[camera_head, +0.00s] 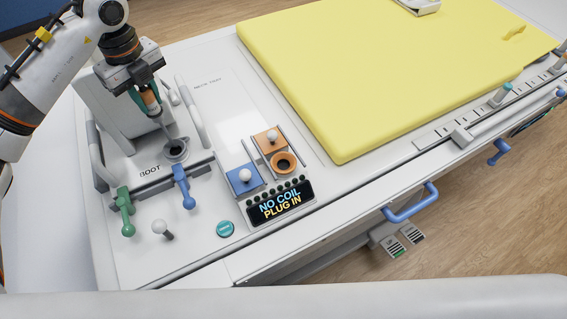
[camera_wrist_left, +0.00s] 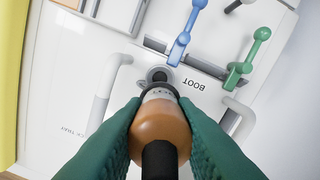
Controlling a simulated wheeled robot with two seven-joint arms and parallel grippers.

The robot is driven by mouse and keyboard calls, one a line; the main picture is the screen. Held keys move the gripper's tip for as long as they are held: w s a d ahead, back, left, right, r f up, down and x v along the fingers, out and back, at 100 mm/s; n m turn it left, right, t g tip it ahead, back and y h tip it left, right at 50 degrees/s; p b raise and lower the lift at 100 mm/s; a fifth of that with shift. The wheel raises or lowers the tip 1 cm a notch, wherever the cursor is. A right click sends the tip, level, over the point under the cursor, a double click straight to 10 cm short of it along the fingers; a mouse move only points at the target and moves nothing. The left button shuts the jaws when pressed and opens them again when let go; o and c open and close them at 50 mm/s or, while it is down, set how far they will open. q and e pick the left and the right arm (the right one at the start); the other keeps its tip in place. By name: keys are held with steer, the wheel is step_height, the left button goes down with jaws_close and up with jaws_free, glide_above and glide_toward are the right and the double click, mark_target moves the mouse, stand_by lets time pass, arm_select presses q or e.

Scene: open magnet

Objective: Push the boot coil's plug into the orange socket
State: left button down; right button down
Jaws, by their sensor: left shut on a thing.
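My left gripper (camera_head: 146,99) is shut on the boot coil's plug, an orange-brown body with a dark cable. The plug (camera_wrist_left: 160,125) sits between the green fingers in the left wrist view, with a grey collar at its far end. Below it is the grey round holder (camera_head: 175,150) of the area marked BOOT; I cannot tell if the plug's tip is inside it or just above. The orange socket (camera_head: 283,162) is an open ring on the panel to the right, with nothing in it. My right gripper is not in view.
An orange block with a white knob (camera_head: 270,139) and a blue block with a white knob (camera_head: 244,177) stand near the socket. A display (camera_head: 280,203) reads "NO COIL PLUG IN". Blue (camera_head: 185,187) and green (camera_head: 124,211) levers stand by the BOOT area. A yellow mattress (camera_head: 390,70) lies right.

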arm_select(q)
steer(key=s+d, duration=0.2)
steer(key=d, duration=1.1)
steer(key=s+d, duration=0.3)
steer(key=d, duration=1.1)
steer(key=shift+p, duration=0.45)
steer(key=shift+f, duration=0.2)
step_height(320, 180, down, 10)
steer(key=b, duration=0.8)
steer(key=shift+r, duration=0.15)
steer(key=shift+f+b, duration=1.45)
steer(key=shift+f, duration=0.3)
stand_by(0.3)
steer(key=c, duration=1.1)
jaws_free()
steer(key=shift+r, duration=0.1)
